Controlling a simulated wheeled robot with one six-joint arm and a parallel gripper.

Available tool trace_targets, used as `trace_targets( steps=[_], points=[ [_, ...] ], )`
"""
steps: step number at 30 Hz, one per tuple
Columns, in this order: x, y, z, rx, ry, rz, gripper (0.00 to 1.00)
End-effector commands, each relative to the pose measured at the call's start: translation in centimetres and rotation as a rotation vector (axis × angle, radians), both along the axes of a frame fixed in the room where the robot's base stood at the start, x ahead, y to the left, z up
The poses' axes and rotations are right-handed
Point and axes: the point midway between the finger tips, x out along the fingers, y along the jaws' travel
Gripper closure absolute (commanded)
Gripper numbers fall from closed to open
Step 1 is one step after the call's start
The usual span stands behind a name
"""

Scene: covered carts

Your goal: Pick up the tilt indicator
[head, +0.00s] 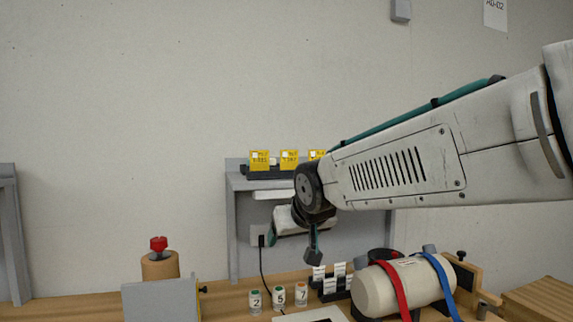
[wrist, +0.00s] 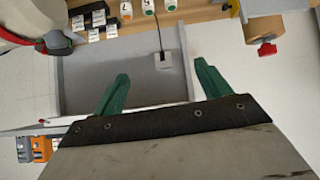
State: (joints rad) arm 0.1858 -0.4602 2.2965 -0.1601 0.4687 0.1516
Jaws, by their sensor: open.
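Three yellow labelled tags stand in a dark rack on top of the grey shelf frame; I take these to be tilt indicators, the left one (head: 259,160), the middle one (head: 289,160) and the right one (head: 316,155), partly hidden by my arm. Their print is too small to read surely. In the wrist view, orange pieces (wrist: 41,148) in a dark holder show at the lower left. My gripper (head: 292,244) hangs below the rack, in front of the grey frame. It is open and empty, with its green fingers (wrist: 160,72) apart.
The grey frame (head: 233,235) stands against the wall with a socket and cable. Numbered canisters (head: 278,296) and white cards (head: 329,283) stand on the wooden bench below. A cream cylinder (head: 378,291) with red and blue straps is right; a red-knobbed brown cylinder (head: 159,266) is left.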

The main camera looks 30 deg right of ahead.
Motion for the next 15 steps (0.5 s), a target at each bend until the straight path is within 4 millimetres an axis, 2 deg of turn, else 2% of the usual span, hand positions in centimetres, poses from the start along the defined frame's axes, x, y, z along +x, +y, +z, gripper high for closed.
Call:
trace_targets(
  steps=[1,3,6,10,15],
  points=[
    [3.0,-2.1,1.9,-0.02,-0.097,-0.025,0.24],
    [6.5,-4.4,4.8,-0.05,-0.238,-0.042,0.24],
    [10.3,-7.2,8.5,-0.088,-0.414,-0.049,0.24],
    [13.5,-9.7,12.1,-0.126,-0.585,-0.04,0.24],
    [15.2,-11.0,14.4,-0.148,-0.696,-0.024,0.24]
  ],
)
